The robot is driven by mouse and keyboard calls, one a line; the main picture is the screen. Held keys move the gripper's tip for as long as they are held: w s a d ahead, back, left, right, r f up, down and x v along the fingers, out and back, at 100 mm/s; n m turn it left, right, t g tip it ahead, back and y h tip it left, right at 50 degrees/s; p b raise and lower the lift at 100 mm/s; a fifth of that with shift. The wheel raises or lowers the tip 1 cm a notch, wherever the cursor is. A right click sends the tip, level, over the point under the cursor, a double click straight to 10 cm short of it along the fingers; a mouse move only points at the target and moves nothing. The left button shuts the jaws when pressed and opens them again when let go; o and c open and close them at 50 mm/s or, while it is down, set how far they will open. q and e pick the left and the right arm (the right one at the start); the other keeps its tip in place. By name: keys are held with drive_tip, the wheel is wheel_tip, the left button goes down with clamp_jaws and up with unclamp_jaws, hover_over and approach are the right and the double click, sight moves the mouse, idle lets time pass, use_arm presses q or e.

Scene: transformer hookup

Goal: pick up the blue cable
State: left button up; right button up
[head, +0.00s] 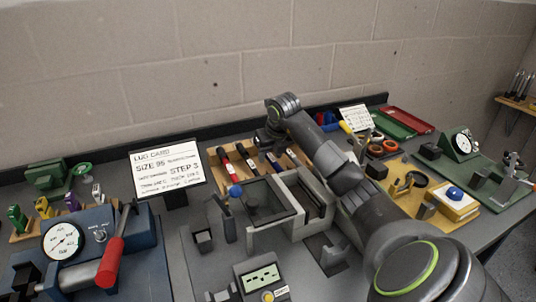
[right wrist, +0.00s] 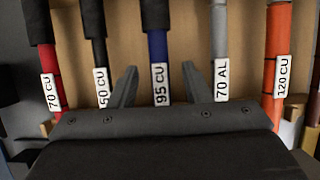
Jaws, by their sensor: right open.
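The blue cable (right wrist: 157,52) lies in the middle of a row of cables in the right wrist view, with a black upper part and a white tag reading 95 CU. My right gripper (right wrist: 158,70) is open, with one finger on each side of the blue cable; the cable is between them, and I cannot tell whether either finger touches it. In the head view my right gripper (head: 264,140) is over the cable rack (head: 240,172) at the back of the bench and hides part of it. My left gripper is not in view.
Neighbouring cables are close: 50 CU black (right wrist: 97,55) on the left and 70 AL grey (right wrist: 220,45) on the right. A lug card (head: 168,170) reading size 95 stands left of the rack. A grey open-topped box (head: 270,235) is in front.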

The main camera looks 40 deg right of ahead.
clamp_jaws()
drive_tip(key=shift+r, duration=0.1)
idle(0.3)
